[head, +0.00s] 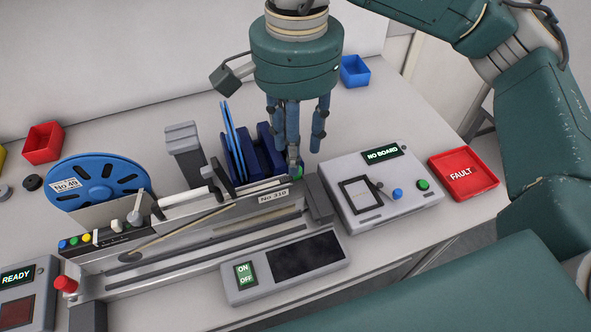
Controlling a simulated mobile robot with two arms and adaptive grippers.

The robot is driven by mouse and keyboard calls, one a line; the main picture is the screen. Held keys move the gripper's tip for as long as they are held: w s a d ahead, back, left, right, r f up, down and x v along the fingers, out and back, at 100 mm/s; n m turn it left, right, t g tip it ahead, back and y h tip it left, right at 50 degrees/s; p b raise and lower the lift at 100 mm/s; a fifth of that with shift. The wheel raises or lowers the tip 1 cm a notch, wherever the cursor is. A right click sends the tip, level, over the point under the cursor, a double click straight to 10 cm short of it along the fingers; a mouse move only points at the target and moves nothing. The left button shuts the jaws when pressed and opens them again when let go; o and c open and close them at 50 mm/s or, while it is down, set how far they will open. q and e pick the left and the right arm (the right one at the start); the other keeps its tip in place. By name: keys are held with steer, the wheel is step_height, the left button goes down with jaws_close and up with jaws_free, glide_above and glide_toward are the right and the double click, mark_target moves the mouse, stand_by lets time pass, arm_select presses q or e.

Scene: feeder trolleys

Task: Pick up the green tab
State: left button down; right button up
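The small green tab (299,171) shows at the right end of the feeder labelled No 310 (273,196), partly hidden by a fingertip. My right gripper (304,152) comes down from above and points downward at the tab. Its blue fingers are spread apart, and one fingertip is right at the tab. Whether it touches the tab I cannot tell. Nothing shows held between the fingers. My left gripper is out of view.
A blue reel (75,187) and dark blue holders (246,162) stand left of the gripper. A NO BOARD unit (335,178) and a red FAULT tray (484,184) are to the right. An ON/OFF panel (236,293) lies in front. The table behind the holders is mostly clear.

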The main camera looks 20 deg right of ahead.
step_height(320, 180, down, 4)
steer(key=shift+w+f+p, duration=0.1)
steer(key=shift+f+p, duration=0.05)
steer(key=shift+p, duration=0.6)
steer(key=shift+f, duration=0.5)
steer(key=c, duration=0.9)
